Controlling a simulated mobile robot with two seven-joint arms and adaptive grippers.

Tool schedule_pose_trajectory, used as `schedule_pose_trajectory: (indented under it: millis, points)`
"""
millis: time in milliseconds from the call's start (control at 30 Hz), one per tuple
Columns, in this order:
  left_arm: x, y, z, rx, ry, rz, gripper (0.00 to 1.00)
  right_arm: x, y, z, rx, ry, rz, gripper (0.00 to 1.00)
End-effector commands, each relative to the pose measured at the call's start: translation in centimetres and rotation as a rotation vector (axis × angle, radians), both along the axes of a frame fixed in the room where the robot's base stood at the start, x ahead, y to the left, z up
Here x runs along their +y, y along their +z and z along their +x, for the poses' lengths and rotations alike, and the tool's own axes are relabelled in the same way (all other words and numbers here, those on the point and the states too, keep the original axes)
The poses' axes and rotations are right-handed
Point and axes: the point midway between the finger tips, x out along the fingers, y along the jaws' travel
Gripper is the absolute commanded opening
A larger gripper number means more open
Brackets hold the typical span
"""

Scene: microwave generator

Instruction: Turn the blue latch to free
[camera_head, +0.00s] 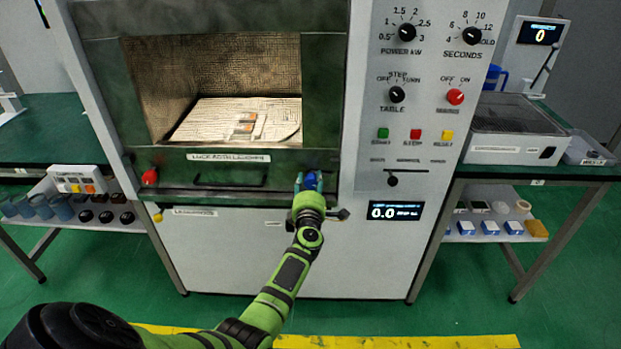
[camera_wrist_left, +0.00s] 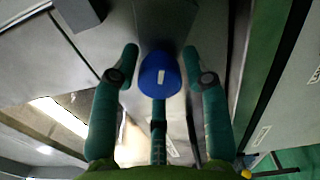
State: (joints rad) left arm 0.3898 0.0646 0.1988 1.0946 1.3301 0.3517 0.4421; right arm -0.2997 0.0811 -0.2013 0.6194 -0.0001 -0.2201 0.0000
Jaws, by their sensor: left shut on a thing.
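The blue latch (camera_head: 311,181) is at the lower right of the oven's green front frame, mostly covered by my left gripper (camera_head: 308,190) in the head view. In the left wrist view, the blue latch (camera_wrist_left: 160,75) is a round knob with a short white mark, nearly upright in that picture. My left gripper (camera_wrist_left: 160,58) is shut on it, with fingers on both sides and a third below. A red latch (camera_head: 149,177) sits at the frame's lower left. My right gripper is out of view.
A dark handle (camera_head: 231,180) lies between the latches. The control panel (camera_head: 420,110) with knobs and buttons stands to the right. A dark lever (camera_head: 337,214) sticks out just right of my gripper. Side tables hold a grey-topped box (camera_head: 512,130) at right and cups (camera_head: 40,207) at left.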

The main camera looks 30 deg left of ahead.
Motion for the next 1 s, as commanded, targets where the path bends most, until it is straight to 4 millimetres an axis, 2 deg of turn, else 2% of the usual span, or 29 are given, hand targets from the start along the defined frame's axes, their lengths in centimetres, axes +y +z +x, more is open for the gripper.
schedule_pose_trajectory:
  millis: [100,500,1000]
  points:
    - [0.0,0.3,0.0,0.059,0.0,0.094,0.13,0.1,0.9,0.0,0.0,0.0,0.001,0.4]
    - [-0.1,0.2,0.0,0.241,0.0,0.392,0.13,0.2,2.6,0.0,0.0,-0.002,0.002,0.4]
    - [0.0,0.0,0.0,0.354,0.0,0.576,0.13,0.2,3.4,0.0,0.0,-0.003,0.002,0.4]
